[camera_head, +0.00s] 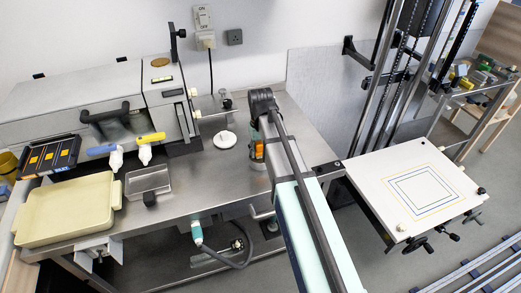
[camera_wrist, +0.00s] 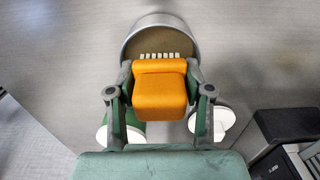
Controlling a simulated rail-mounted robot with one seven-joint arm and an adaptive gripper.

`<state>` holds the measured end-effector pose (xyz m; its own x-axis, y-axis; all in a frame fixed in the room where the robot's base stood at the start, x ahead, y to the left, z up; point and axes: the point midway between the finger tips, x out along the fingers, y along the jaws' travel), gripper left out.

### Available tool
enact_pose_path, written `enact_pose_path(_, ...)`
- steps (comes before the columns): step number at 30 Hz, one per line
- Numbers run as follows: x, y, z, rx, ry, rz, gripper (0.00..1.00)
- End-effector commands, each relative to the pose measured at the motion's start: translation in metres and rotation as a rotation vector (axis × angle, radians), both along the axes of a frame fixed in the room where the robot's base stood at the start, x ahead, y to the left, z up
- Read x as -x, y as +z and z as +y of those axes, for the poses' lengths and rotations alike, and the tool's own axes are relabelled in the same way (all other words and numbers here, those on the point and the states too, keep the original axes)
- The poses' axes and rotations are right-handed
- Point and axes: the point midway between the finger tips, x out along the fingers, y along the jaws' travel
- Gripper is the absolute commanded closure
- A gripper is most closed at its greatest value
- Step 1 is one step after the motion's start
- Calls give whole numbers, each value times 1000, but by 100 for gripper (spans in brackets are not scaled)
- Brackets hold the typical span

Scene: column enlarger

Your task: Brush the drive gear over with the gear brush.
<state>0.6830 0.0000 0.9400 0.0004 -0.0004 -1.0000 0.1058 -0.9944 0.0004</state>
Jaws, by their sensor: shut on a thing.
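My gripper (camera_wrist: 160,73) is shut on an orange block with a row of pale bristles or teeth at its far edge, apparently the gear brush (camera_wrist: 160,94). A round, silver-rimmed thing with a brown inside (camera_wrist: 160,19) lies just beyond the brush in the wrist view. I cannot tell whether the brush touches it or is inside it. In the head view my gripper (camera_head: 257,153) is partly hidden behind my arm, over the steel bench, with orange showing between green parts. I cannot make out the drive gear in either view.
The steel bench (camera_head: 180,190) carries a cream tray (camera_head: 65,212), a small metal tray (camera_head: 149,180) and a white disc (camera_head: 225,139) left of my gripper. A grey machine (camera_head: 70,110) stands behind. A white board (camera_head: 412,186) and tall column are at right.

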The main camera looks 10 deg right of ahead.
Motion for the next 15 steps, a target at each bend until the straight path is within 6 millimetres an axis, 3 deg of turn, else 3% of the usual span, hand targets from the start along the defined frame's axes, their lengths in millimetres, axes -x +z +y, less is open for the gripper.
enact_pose_path(15,0,-5,0,0,0,0,100)
